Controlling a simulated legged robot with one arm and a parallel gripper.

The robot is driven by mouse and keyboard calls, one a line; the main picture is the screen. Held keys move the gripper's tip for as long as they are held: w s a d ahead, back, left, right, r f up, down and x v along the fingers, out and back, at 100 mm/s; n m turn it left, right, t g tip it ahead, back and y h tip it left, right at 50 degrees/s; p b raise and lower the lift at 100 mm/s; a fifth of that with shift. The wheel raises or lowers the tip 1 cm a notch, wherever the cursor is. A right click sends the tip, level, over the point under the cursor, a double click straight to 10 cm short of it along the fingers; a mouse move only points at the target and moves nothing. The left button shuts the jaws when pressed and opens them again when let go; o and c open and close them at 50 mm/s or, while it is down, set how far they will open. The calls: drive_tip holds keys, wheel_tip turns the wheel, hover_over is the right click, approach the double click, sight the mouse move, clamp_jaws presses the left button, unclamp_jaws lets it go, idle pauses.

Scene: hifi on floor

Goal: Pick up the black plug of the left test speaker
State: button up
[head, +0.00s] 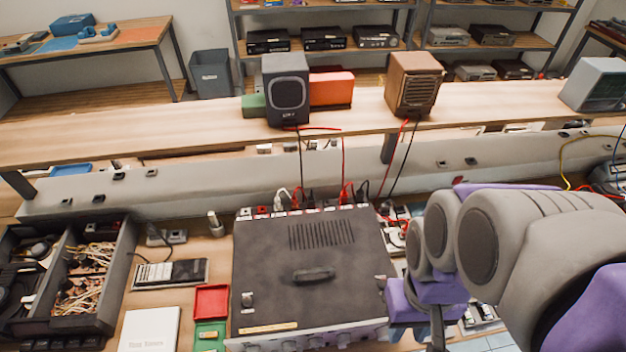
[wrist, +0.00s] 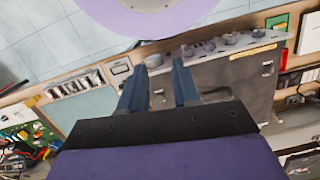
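The left test speaker (head: 286,92) is a dark grey box on the raised shelf. A red and a black cable hang from it behind the amplifier (head: 345,240). The black cable (head: 300,155) ends among small plugs at the amplifier's back edge. A dark plug (head: 308,199) seems to be at its end, too small to be sure. The amplifier's front also shows in the wrist view (wrist: 235,85). My gripper (wrist: 159,66) is open and empty, its two dark fingers apart near the amplifier's front. In the head view my arm is at the right, and the fingers cannot be made out.
The brown right speaker (head: 414,84) stands on the same shelf (head: 180,125), with its own cables hanging down. White, red and black plugs crowd the amplifier's rear. A black parts box (head: 118,270), a multimeter (head: 170,274) and red and green trays (head: 211,302) lie left of the amplifier.

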drive_tip(key=w+a+r+n+y+b, duration=0.1)
drive_tip(key=w+a+r+n, duration=0.2)
drive_tip(key=w, duration=0.4)
drive_tip(key=w+a+r+n+y, duration=0.1)
drive_tip(key=w+a+n, duration=0.25)
drive_tip(key=w, duration=0.35)
drive_tip(key=n+t+y+b, duration=0.15)
drive_tip(key=n+b, duration=0.35)
drive_tip(key=n, duration=0.8)
hover_over(311, 196)
drive_tip(key=d, duration=0.2)
wheel_tip(311, 196, down, 19)
drive_tip(key=shift+g+y, duration=0.25)
drive_tip(key=shift+y, duration=0.1)
drive_tip(key=shift+w+d+b+x, duration=0.15)
drive_tip(key=shift+b+x, duration=0.25)
drive_tip(key=shift+x, duration=1.3)
drive_tip(key=shift+w+d+b+x, duration=0.1)
drive_tip(key=shift+b+x, duration=0.25)
drive_tip(key=shift+x, duration=1.35)
clamp_jaws()
